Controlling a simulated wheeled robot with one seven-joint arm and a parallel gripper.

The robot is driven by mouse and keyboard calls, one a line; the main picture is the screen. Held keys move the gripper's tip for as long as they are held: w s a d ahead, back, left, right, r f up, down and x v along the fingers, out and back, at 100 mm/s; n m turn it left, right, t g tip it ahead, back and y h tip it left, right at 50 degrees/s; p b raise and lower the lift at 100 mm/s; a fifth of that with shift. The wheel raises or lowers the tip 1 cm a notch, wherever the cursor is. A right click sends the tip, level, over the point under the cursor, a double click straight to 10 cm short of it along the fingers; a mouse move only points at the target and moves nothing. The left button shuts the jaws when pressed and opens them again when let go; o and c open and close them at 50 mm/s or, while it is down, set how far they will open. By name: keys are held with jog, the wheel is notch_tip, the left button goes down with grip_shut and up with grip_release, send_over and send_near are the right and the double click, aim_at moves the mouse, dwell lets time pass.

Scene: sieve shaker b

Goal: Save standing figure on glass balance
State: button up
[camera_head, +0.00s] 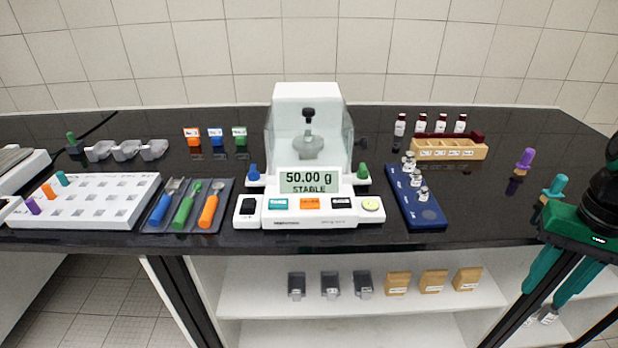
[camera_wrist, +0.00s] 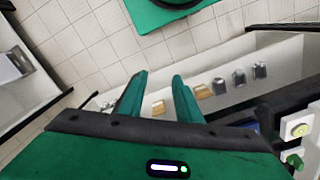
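The glass balance (camera_head: 308,92) stands in the middle of the bench in the head view. Its display (camera_head: 308,182) reads 50.00 g and STABLE. A grey pan-like shape and a dark knob show behind its glass; I cannot tell if they are one piece. Its front panel has a black key (camera_head: 248,206), a teal key (camera_head: 278,203), an orange key (camera_head: 310,203), a dark key (camera_head: 341,202) and a round yellow-green button (camera_head: 371,204). Labels are too small to read. My gripper (camera_head: 545,290) is open and empty, right of the balance, by the bench's front edge.
A blue tray with small weights (camera_head: 415,205) is right of the balance; a tray of coloured tools (camera_head: 188,205) and a white rack (camera_head: 95,205) are left. Vials and a wooden box (camera_head: 450,147) stand behind right. A purple-topped piece (camera_head: 525,160) and teal-topped piece (camera_head: 555,187) stand near my arm.

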dwell(0.4)
grip_shut()
dwell(1.6)
